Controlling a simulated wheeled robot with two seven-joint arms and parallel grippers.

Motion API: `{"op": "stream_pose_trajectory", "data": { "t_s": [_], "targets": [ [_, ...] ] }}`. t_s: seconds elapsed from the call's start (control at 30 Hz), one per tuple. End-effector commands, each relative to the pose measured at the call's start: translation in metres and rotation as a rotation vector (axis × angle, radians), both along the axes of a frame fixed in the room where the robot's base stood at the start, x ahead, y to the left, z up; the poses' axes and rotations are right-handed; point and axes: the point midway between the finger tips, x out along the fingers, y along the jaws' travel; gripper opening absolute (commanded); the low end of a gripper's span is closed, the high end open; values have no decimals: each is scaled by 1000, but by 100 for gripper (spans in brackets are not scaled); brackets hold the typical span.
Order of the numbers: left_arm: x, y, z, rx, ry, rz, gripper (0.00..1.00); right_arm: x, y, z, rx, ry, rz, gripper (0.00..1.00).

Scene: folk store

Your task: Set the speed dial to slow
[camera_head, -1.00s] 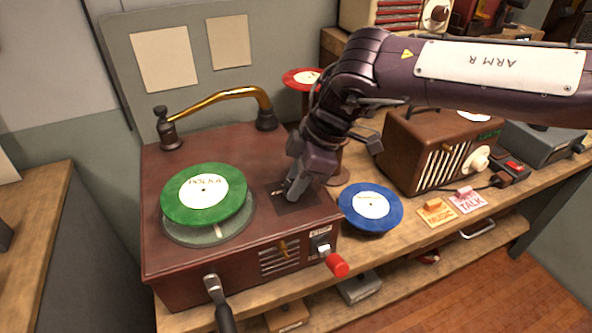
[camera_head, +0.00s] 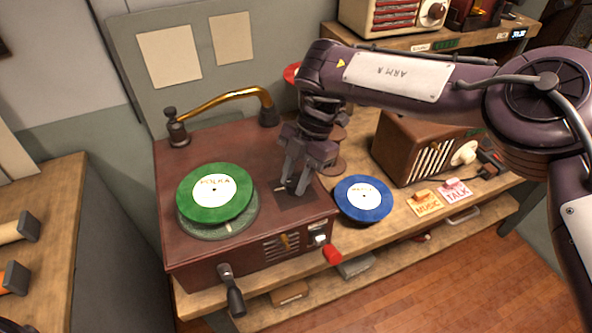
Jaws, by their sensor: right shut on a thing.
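The record player (camera_head: 235,150) is a dark red-brown box on the wooden counter. A green record (camera_head: 217,192) labelled POLKA lies on its turntable. The dark plate (camera_head: 298,199) of the speed dial is on the top right of the box. My right gripper (camera_head: 296,187) points down at this plate, its two fingers shut on the small dial knob, which they mostly hide. I cannot read the dial's markings or its setting. My left gripper is not in view.
A blue record (camera_head: 362,198) stands right of the player. MUSIC (camera_head: 426,203) and TALK (camera_head: 455,190) cards lie beside it, below a brown radio (camera_head: 415,150). A gold tone arm (camera_head: 225,98) curves behind the turntable.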

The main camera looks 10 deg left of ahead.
Motion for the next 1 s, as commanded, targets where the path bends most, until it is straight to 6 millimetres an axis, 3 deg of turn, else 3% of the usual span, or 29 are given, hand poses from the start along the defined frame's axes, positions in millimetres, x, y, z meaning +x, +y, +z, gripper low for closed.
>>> {"op": "stream_pose_trajectory", "data": {
  "t_s": [0.6,0.63,0.77,1.0],
  "targets": [
    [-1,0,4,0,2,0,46,2,1,2,3,-4,43,5],
    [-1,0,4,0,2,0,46,2,1,2,3,-4,43,31],
    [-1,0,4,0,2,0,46,1,1,1,2,-3,43,48],
    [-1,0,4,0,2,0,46,1,0,0,1,-1,43,50]
  ]
}}
